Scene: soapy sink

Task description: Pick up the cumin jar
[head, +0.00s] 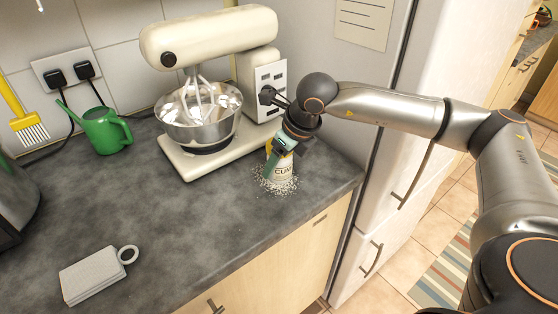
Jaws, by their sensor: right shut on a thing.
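The cumin jar (283,173) is a small jar with a pale label and some yellow near its top. It stands upright on the dark counter (150,231), near the right end, in front of the stand mixer. White grains lie scattered around its base. My right gripper (279,151) reaches down over it from above and is shut on its upper part, which the fingers partly hide. My left gripper is not in view.
A cream stand mixer (211,36) with a metal bowl (199,129) stands close behind and left of the jar. A green watering can (104,130) is at the back left. A white tag-like block (91,275) lies at the front left. The middle counter is clear.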

